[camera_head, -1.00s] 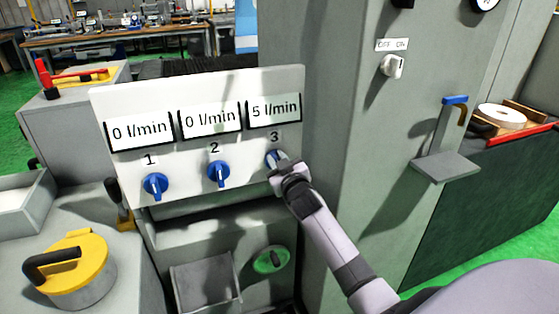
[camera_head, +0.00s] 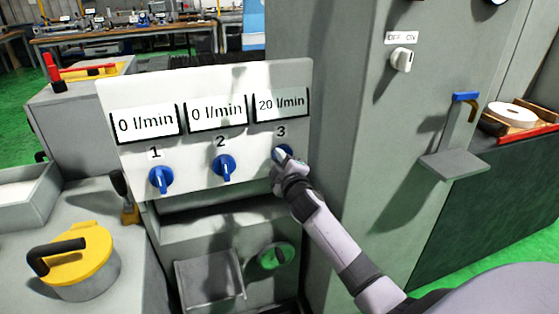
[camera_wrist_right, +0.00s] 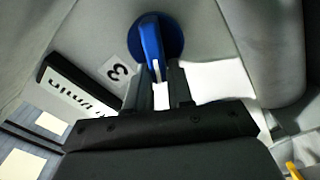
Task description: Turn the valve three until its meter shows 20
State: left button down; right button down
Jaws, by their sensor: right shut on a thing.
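The blue valve three (camera_head: 282,153) is on the white panel (camera_head: 205,88) under the label 3, mostly hidden behind my right gripper (camera_head: 281,165) in the head view. Its meter (camera_head: 281,104) reads 20 l/min. In the right wrist view the valve's blue handle (camera_wrist_right: 152,45) with a white mark sits between the fingertips of my right gripper (camera_wrist_right: 157,76), which is shut on it. Valves one (camera_head: 160,180) and two (camera_head: 223,168) have their handles near upright, and their meters (camera_head: 146,123) and (camera_head: 216,112) read 0 l/min. My left gripper is not in view.
An off/on switch (camera_head: 401,60) is on the grey column to the right. A shelf with a blue-topped lever (camera_head: 455,165) juts out beside it. A yellow-lidded pot (camera_head: 80,260) stands at the lower left. A green knob (camera_head: 275,256) is below the panel.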

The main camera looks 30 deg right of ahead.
jog(key=shift+f+n, duration=0.15)
jog(key=shift+n, duration=0.15)
jog(key=c, duration=1.1)
grip_release()
jog(key=shift+p+v, duration=0.3)
jog(key=shift+v, duration=3.3)
jog(key=s+a+f+m+g+y+p, duration=0.1)
jog(key=s+a+f+m+g+y, duration=0.1)
jog(key=s+a+f, duration=0.3)
jog(key=s+a+f+m+g+y+p, duration=0.1)
jog(key=s+a+f, duration=0.4)
jog(key=s, duration=0.8)
jog(key=s+a+f+m+g+y+p, duration=0.2)
jog(key=s+a+f+m+g+y, duration=0.1)
jog(key=s+f, duration=0.4)
jog(key=shift+s+a+f+m+g, duration=0.1)
jog(key=shift+s+a+m+g, duration=0.5)
jog(key=shift+s+a+m, duration=0.5)
